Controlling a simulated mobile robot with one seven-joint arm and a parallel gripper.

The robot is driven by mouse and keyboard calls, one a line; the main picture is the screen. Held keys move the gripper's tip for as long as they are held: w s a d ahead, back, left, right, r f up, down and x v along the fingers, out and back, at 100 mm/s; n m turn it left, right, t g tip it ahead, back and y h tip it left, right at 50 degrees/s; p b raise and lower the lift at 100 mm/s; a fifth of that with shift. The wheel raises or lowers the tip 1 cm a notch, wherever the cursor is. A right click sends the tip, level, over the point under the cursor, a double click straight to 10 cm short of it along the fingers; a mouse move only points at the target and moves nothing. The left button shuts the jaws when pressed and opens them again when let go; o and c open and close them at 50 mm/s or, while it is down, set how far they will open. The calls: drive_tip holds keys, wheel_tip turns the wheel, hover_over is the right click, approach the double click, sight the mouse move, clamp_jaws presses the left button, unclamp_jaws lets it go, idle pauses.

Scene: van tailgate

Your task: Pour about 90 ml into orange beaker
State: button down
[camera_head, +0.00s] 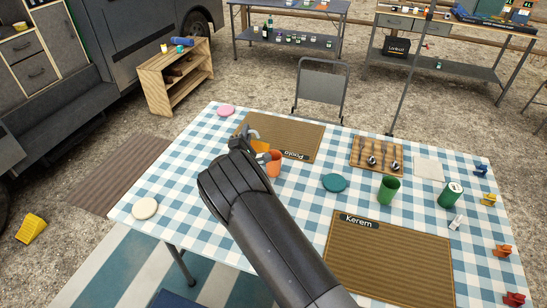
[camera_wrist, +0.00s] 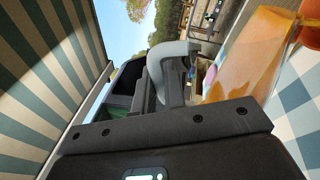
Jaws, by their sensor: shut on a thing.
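My gripper (camera_head: 248,147) is above the checkered table, shut on the pale grey handle (camera_wrist: 172,52) of a clear jug. The jug (camera_head: 261,146) holds orange liquid and also shows in the wrist view (camera_wrist: 250,50). It looks tilted toward the orange beaker. The orange beaker (camera_head: 273,165) stands by the near edge of the Paola mat, just right of my gripper. Its edge shows at the upper right of the wrist view (camera_wrist: 311,35). My gripper and arm hide part of the jug. I cannot tell whether liquid is flowing or how full the beaker is.
The Paola mat (camera_head: 305,139) lies behind the beaker. The Kerem mat (camera_head: 390,262) is in front. The table's left side is mostly clear.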

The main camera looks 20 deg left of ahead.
drive_tip(key=shift+w+d+r+m+h+p, duration=0.15)
drive_tip(key=shift+d+r+m, duration=0.15)
drive_tip(key=shift+d+m, duration=0.25)
drive_tip(key=shift+w+d+r+m+h+p, duration=0.1)
drive_tip(key=shift+d+r+m, duration=0.15)
drive_tip(key=shift+d+m, duration=0.3)
drive_tip(key=shift+w+d+r+m+h+p, duration=0.15)
drive_tip(key=shift+d+r+m, duration=0.2)
drive_tip(key=shift+d, duration=0.25)
idle(0.4)
